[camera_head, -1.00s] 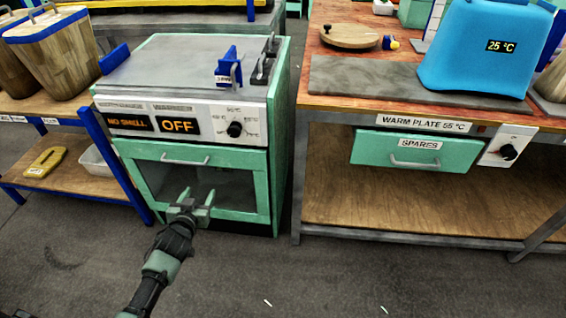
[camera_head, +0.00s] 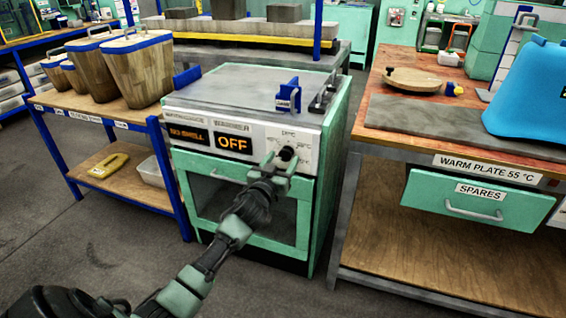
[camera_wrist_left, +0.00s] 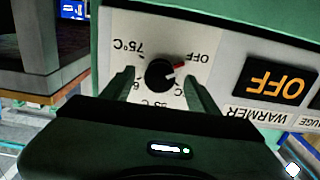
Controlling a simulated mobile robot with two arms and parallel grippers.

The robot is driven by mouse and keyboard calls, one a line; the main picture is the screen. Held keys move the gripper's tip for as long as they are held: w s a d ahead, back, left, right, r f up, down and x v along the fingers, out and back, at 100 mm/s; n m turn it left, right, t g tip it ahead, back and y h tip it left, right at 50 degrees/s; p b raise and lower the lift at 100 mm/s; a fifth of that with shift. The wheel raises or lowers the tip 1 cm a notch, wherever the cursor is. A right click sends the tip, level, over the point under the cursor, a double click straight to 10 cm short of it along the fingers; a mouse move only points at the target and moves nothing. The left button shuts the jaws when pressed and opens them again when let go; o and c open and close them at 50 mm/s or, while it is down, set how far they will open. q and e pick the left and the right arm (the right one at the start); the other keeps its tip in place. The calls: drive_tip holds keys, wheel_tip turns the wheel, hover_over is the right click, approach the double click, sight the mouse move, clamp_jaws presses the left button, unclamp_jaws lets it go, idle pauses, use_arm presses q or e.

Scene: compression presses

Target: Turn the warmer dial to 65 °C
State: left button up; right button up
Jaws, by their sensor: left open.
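The warmer (camera_head: 212,170) is a green cabinet with a white front panel, and its orange display reads OFF. Its black dial (camera_head: 287,153) sits at the right end of that panel. In the left wrist view the panel is upside down, and the dial (camera_wrist_left: 160,74) has a red pointer mark directed at the OFF label. A 75 °C label shows on the far side; the other labels are partly hidden. My left gripper (camera_head: 281,163) is open in front of the dial. In the wrist view its fingers (camera_wrist_left: 160,88) stand on either side of the dial, seemingly without gripping it. My right gripper is out of view.
A workbench (camera_head: 440,225) with a spares drawer (camera_head: 478,195) and a blue box (camera_head: 530,95) stands at the right. A shelf (camera_head: 130,180) with wooden buckets stands at the left. A blue holder (camera_head: 289,96) is on the warmer's top. Floor in front is clear.

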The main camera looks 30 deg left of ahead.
use_arm(q)
drive_tip(key=shift+w, duration=0.2)
clamp_jaws()
